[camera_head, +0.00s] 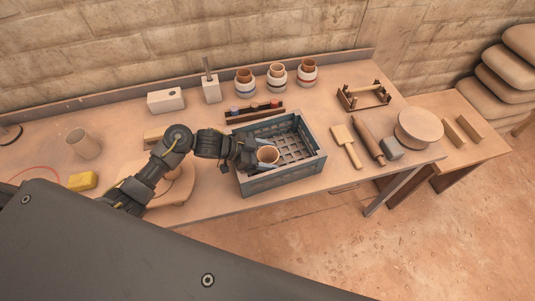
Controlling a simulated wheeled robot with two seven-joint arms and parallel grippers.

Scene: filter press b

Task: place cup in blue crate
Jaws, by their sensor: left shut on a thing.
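My left gripper (257,157) reaches in from the left over the crate's left wall and is shut on the cup. I cannot tell whether the cup touches the crate floor. The crate is grey-blue with a slatted floor, and the rest of its inside looks empty. My right gripper is out of view.
A wooden paddle (346,145), rolling pin (368,140) and round disc (418,128) lie to the right. A tan cylinder (84,143) and yellow block (82,181) are at left.

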